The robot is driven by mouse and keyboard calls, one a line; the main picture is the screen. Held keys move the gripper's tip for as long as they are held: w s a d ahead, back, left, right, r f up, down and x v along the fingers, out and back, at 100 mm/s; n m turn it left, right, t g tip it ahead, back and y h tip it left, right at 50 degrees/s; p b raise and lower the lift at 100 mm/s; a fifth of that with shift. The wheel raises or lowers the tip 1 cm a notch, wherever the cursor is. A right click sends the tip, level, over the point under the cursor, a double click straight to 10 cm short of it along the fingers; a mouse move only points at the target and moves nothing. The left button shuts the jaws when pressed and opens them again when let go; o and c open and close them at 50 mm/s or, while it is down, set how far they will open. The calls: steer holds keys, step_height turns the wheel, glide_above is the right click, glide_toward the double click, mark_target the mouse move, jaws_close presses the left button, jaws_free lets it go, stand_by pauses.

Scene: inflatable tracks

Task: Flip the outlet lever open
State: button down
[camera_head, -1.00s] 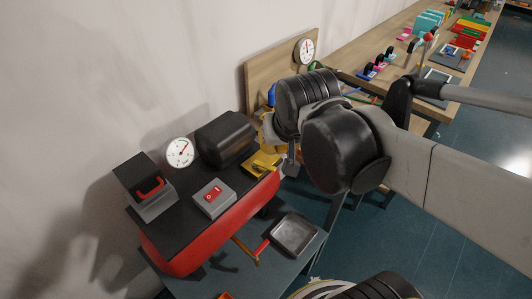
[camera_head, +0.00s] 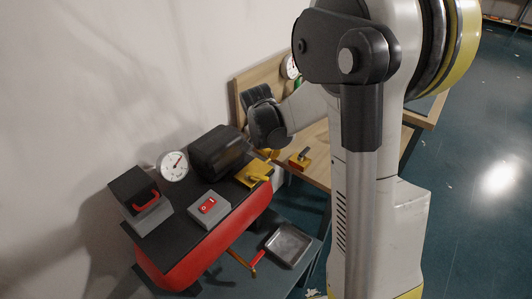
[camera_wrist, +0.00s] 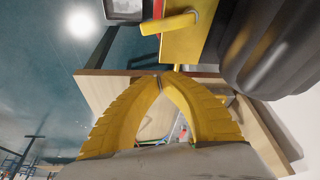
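The compressor is a red tank (camera_head: 180,262) with a black top, standing against the wall. A yellow block with a lever (camera_head: 253,172) sits at its right end; the yellow lever also shows at the top of the wrist view (camera_wrist: 172,24). A small red handle (camera_head: 259,257) is on a brass pipe low at the tank's front. I cannot tell for sure which is the outlet lever. My gripper's yellow fingers (camera_wrist: 165,77) meet at their tips with nothing between them, below the yellow lever in the wrist view and apart from it. In the head view the fingers are mostly hidden.
A black cylinder (camera_head: 216,152), a dial gauge (camera_head: 173,166), a grey box with a red switch (camera_head: 209,208) and a black box with a red handle (camera_head: 135,188) sit on the tank. A grey tray (camera_head: 288,246) is in front. A wooden bench (camera_head: 318,164) stands behind.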

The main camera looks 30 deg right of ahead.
mark_target(256, 177)
steer(key=f+b, duration=0.1)
steer(key=a+f+b, duration=0.1)
steer(key=f, duration=0.1)
steer(key=s+f+b, duration=0.1)
steer(key=f, duration=0.1)
steer(key=shift+s+a+f, duration=0.1)
steer(key=shift+a+f, duration=0.15)
steer(key=shift+a, duration=0.1)
steer(key=shift+s+a, duration=0.65)
steer(key=shift+s, duration=0.2)
steer(key=shift+w, duration=0.1)
